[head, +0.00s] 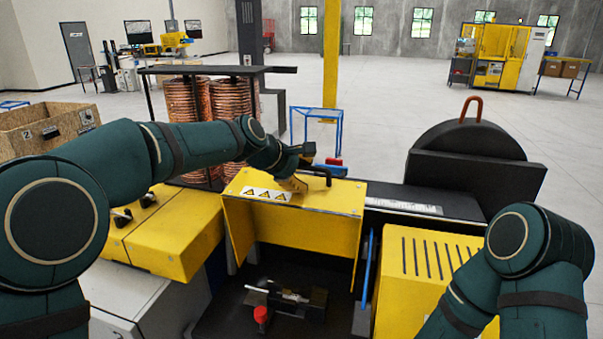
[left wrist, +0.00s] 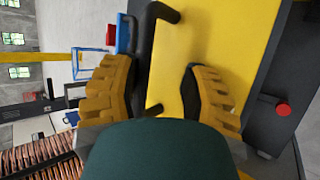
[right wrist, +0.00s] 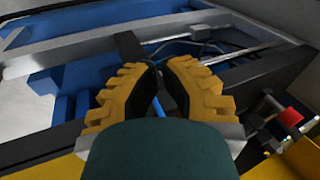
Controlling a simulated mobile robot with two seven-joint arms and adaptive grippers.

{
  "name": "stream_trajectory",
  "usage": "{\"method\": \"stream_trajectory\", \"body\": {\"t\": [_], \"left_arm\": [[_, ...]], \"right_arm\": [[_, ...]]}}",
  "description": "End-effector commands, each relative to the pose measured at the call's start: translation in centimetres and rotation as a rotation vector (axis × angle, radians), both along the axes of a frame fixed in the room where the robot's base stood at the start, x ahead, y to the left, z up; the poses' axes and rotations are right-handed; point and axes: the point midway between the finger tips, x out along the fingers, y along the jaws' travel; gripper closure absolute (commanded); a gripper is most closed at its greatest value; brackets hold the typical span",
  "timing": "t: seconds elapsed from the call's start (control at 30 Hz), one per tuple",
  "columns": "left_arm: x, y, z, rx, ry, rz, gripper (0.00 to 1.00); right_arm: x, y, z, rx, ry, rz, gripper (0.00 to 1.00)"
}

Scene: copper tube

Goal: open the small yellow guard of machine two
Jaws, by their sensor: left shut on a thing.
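The small yellow guard (head: 300,213) of the machine in front of me is swung up, with dark space open below it. It has a black bar handle (head: 318,172) and warning triangles on top. My left gripper (head: 297,184) is at the guard's top, by the handle. In the left wrist view its fingers (left wrist: 165,88) stand apart on the guard, the handle (left wrist: 148,55) along the left finger; the exact contact is hidden. In the right wrist view my right gripper (right wrist: 160,68) has its fingertips close together with nothing visible held; the head view hides it.
Below the guard lies a dark fixture (head: 288,298) with a metal rod and a red knob (head: 261,314). Copper coils (head: 205,105) stand behind left. A black round housing (head: 468,145) stands at right. A slotted yellow cover (head: 430,265) lies beside my right arm.

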Motion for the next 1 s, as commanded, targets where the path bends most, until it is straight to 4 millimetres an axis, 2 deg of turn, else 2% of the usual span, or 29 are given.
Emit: {"method": "stream_trajectory", "body": {"t": [0.17,0.6,0.8,1.0], "left_arm": [[-0.9,1.1,1.1,0.001,0.000,0.002,0.57],[-5.4,5.6,6.5,-0.001,-0.003,0.002,0.57],[-6.3,6.5,7.5,-0.001,-0.001,0.000,0.57],[-6.4,6.6,7.6,-0.001,-0.001,0.000,0.57]], "right_arm": [[0.0,0.0,0.0,0.000,0.000,0.000,1.00],[0.0,0.0,0.0,0.000,0.000,0.000,1.00],[0.0,0.0,0.0,0.000,0.000,0.000,1.00],[0.0,0.0,0.0,0.000,0.000,0.000,1.00]]}}
